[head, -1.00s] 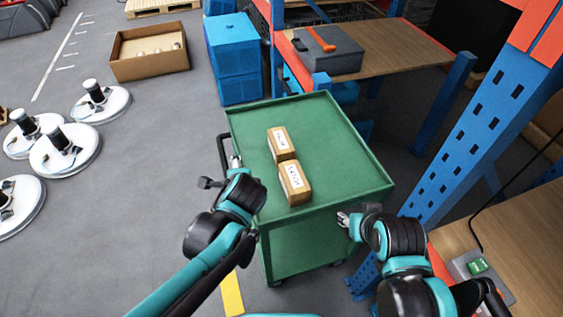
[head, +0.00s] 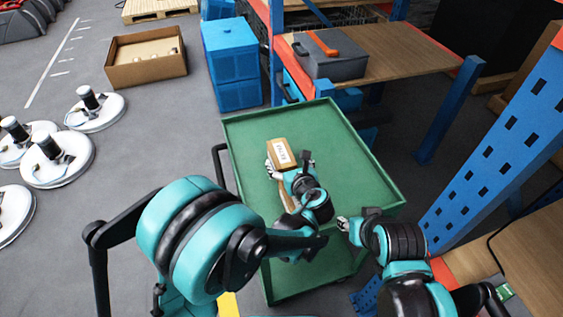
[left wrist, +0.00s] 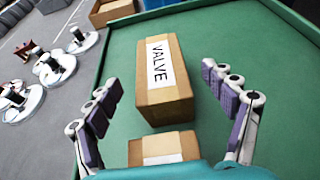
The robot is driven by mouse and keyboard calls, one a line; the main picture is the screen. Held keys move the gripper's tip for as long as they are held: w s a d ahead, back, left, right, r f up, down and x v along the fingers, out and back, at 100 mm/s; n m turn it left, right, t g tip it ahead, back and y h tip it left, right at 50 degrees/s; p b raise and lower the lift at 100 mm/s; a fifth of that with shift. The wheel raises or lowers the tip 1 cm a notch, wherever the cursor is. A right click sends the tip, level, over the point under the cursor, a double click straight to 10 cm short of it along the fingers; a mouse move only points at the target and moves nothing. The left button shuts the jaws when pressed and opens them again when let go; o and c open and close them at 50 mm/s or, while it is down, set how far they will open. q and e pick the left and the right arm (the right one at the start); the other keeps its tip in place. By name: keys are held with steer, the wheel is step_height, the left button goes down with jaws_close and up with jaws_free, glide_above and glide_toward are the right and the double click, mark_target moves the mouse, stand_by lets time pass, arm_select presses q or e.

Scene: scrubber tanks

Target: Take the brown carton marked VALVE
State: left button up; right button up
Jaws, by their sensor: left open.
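The brown carton marked VALVE (left wrist: 178,98) lies on the green cart top, label up, ahead of my left gripper in the left wrist view. In the head view this carton (head: 283,152) is at the cart's middle, label too small to read. My left gripper (head: 289,167) is open, with its fingers to either side of the carton's near end and gaps showing. A second brown carton (left wrist: 155,147) with a white label lies just nearer, partly hidden by my wrist. My right gripper (head: 343,224) is by the cart's right front edge; its fingers are too small to judge.
The green cart (head: 355,180) has a raised rim and free room around the cartons. A blue rack upright (head: 490,150) stands at right. A grey toolbox (head: 330,62) sits on a wooden shelf. Blue boxes (head: 233,60) stand behind the cart.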

mark_target(282, 153)
arm_select(q)
steer(key=b+x, duration=0.1)
steer(key=x, duration=0.2)
steer(key=shift+w+a, duration=0.1)
steer(key=shift+w, duration=0.15)
steer(key=shift+s, duration=0.1)
steer(key=c, duration=1.5)
steer(key=shift+r, duration=0.1)
